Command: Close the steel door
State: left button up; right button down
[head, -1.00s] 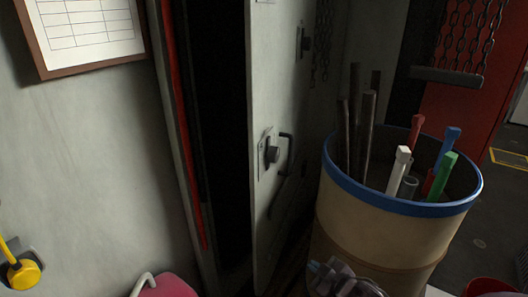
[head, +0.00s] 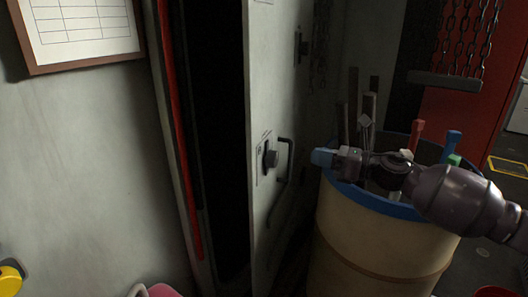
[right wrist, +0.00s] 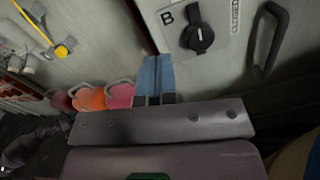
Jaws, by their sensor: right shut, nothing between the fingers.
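The grey steel door (head: 275,90) stands ajar in the head view, with a dark gap (head: 220,130) between it and the red-edged frame on the left. It carries a black knob (head: 271,158) and a dark bar handle (head: 285,175). My right gripper (head: 322,157) is shut and empty, to the right of the handle and apart from it, in front of the barrel. In the right wrist view its blue fingertips (right wrist: 154,75) are together, left of the knob (right wrist: 198,35) and handle (right wrist: 270,38) in the picture.
A tan barrel (head: 375,240) with a blue rim holds several rods and coloured bars, close to the door's right. A framed chart (head: 83,30) hangs on the left wall. Chains (head: 465,40) hang at the back right. A pink object (head: 163,290) is at the bottom edge.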

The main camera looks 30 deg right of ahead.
jog(key=n, duration=0.1)
jog(key=a+n, duration=0.1)
jog(key=n, duration=0.1)
jog(key=shift+s+f+g+y, duration=0.15)
jog(key=shift+f+g+y, duration=0.05)
jog(key=shift+g+y, duration=0.1)
jog(key=p, duration=0.1)
send_near(255, 149)
jog(key=x, duration=0.5)
jog(key=shift+a+r, duration=0.15)
jog(key=shift+a, duration=0.05)
jog(key=shift+p+x, duration=0.3)
jog(key=shift+x, duration=0.85)
